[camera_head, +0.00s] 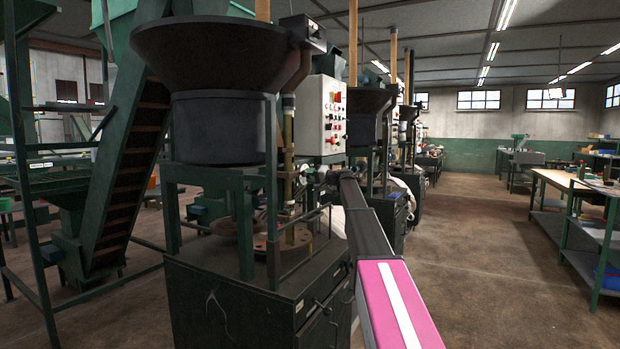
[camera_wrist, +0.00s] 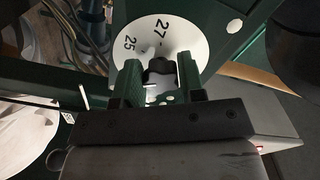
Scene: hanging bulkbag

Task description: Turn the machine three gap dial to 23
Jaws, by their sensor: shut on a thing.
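The gap dial (camera_wrist: 187,35) is a white disc with black numbers; 25 and 27 can be read in the wrist view, the rest is hidden. A black knob (camera_wrist: 159,72) sits at its lower middle. My gripper (camera_wrist: 160,75) has its two green fingers on either side of the knob and is shut on it. In the head view my arm reaches forward to the machine beside the control box, and the dial and the fingertips cannot be made out there.
A dark green machine cabinet (camera_head: 235,300) with a black hopper (camera_head: 210,60) stands close on the left of my arm. A control box with buttons (camera_head: 322,115) stands behind it. The brown floor (camera_head: 480,240) to the right is open, with workbenches (camera_head: 560,185) farther right.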

